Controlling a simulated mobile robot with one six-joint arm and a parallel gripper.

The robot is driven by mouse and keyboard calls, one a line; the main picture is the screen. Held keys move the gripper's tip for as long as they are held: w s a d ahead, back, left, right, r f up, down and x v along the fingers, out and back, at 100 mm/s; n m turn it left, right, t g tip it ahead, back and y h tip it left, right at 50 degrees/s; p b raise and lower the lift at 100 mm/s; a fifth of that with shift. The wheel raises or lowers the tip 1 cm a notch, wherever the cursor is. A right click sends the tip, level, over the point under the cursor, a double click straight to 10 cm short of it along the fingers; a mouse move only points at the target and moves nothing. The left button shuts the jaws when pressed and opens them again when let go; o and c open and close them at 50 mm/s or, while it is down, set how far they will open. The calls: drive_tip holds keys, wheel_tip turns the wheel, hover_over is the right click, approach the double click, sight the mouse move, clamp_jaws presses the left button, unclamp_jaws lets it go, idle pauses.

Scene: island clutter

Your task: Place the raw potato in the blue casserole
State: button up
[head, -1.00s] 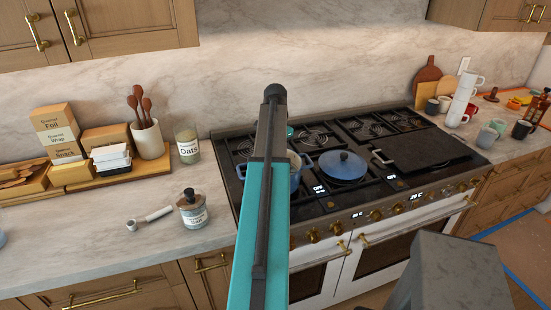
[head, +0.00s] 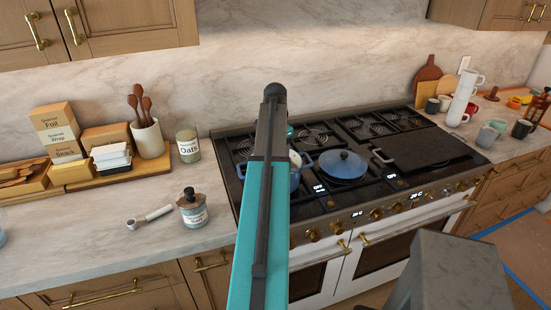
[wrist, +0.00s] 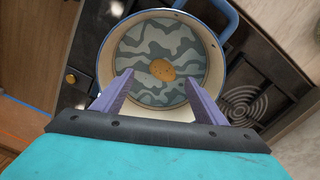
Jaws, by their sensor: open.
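The blue casserole (wrist: 213,62) stands on the stove, open, with a cream inside and a grey-blue patterned bottom in the wrist view. In the head view the casserole (head: 295,180) is mostly hidden behind my arm. The brown raw potato (wrist: 162,70) lies inside the casserole, near the middle of its bottom. My gripper (wrist: 158,78) is open above the casserole, with its two purple fingers spread on either side of the potato in the picture. The fingers do not touch the potato. The gripper is hidden in the head view.
A blue lid with a dark knob (head: 343,166) sits right of the casserole on the stove. A dark griddle (head: 425,147) is farther right. An oats jar (head: 188,146), a smaller jar (head: 192,212) and a utensil crock (head: 148,140) stand on the left counter.

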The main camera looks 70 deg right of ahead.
drive_tip(key=shift+r, duration=0.1)
wheel_tip(320, 180, up, 7)
drive_tip(key=p, duration=0.4)
drive_tip(key=shift+p, duration=0.3)
idle(0.6)
